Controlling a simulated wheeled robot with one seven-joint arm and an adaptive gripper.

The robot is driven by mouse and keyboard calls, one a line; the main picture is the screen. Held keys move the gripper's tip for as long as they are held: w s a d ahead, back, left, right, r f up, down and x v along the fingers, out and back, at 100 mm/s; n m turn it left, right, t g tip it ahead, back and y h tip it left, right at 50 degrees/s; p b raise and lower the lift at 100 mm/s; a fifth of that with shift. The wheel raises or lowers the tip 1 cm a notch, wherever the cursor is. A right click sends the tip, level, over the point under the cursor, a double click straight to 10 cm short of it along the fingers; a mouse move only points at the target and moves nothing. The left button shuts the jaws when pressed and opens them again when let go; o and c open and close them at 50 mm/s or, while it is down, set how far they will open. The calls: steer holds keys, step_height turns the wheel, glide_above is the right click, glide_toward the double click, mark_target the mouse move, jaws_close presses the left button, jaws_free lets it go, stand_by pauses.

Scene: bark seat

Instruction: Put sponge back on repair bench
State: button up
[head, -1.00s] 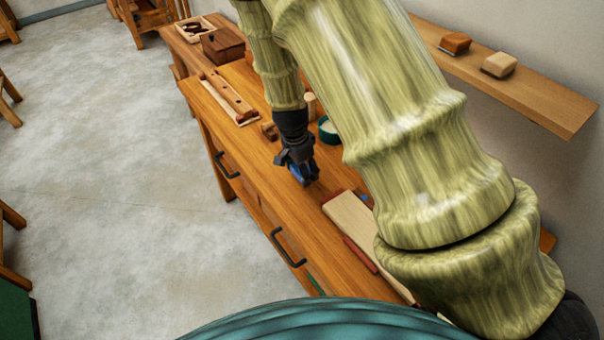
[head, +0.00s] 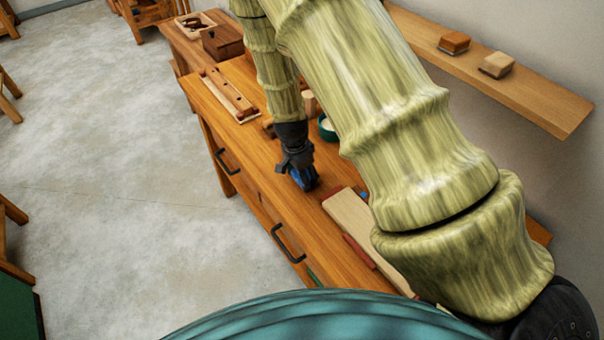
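The wooden repair bench (head: 250,165) runs from the lower middle to the upper left. My gripper (head: 304,183) points down just above the bench top, near its front edge and left of a pale board. Blue shows at its fingertips; I cannot tell whether that is part of the fingers or something between them. Whether the fingers are open or shut is too small to see. I cannot make out the sponge for certain. Part of the bench is hidden behind my arm.
The pale board (head: 352,220) with red pieces lies right of my gripper. A green bowl (head: 327,128), a slotted wooden piece (head: 230,93) and a wooden box (head: 223,43) stand farther back. A wall shelf (head: 540,98) holds an orange-brown block (head: 454,42) and a beige block (head: 497,64).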

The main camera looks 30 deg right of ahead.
mark_target(297, 176)
steer(key=shift+o, duration=1)
steer(key=shift+r, duration=0.1)
step_height(297, 176, up, 12)
steer(key=a+b, duration=0.1)
steer(key=b, duration=0.2)
steer(key=shift+s+a+b, duration=0.15)
steer(key=shift+a+b, duration=0.15)
steer(key=shift+a, duration=0.1)
steer(key=shift+r, duration=0.1)
